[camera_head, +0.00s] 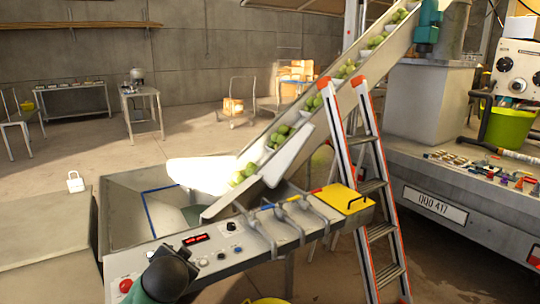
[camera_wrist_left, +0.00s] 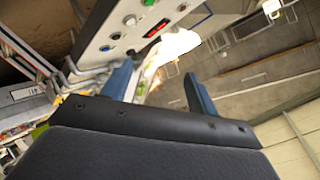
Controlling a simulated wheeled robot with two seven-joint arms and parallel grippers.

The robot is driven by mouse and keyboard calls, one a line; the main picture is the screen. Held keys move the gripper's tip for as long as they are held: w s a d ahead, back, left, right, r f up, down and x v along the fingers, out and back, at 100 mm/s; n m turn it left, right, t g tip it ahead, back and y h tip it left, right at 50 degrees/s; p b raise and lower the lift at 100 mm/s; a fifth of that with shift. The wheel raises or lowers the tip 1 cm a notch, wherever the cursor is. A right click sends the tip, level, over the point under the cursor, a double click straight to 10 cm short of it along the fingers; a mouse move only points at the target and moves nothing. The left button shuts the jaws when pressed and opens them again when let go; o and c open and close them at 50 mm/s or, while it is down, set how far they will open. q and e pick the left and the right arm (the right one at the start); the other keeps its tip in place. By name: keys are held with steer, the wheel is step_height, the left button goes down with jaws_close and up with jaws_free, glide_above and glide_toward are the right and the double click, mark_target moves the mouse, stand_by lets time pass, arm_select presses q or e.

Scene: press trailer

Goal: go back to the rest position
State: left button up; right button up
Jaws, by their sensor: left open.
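My left gripper (camera_wrist_left: 160,88) is open, its two blue fingers spread with nothing between them. In the wrist view the control panel (camera_wrist_left: 122,28) lies beyond the fingers, apart from them. In the head view the panel (camera_head: 215,250) has a red button (camera_head: 126,285), a red-lit display (camera_head: 196,239) and several knobs. A dark and green part of my own arm (camera_head: 168,274) covers some of the panel's front left. My left fingers cannot be made out in the head view. My right gripper is in neither view.
A sloped conveyor (camera_head: 310,108) carries green fruit over the panel. A red and grey ladder (camera_head: 372,190) stands right of it. A grey table (camera_head: 45,235) is at left. Open floor lies behind.

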arm_select(q)
steer(key=s+d+f+n+g+h+p, duration=0.1)
steer(key=s+d+f+g, duration=0.2)
steer(key=s+f, duration=0.6)
steer(key=s+d+f+n+g+h+p, duration=0.1)
steer(key=s+d+f+g, duration=0.2)
steer(key=s+f, duration=0.6)
steer(key=s+d+f+n+g+h+p, duration=0.1)
steer(key=s+f, duration=0.8)
steer(key=s, duration=1)
steer(key=d+g+h+p, duration=0.1)
steer(key=d+g, duration=0.1)
steer(key=d, duration=0.1)
steer(key=shift+s+n+g, duration=0.15)
steer(key=shift+n+g, duration=0.15)
steer(key=shift+n, duration=0.1)
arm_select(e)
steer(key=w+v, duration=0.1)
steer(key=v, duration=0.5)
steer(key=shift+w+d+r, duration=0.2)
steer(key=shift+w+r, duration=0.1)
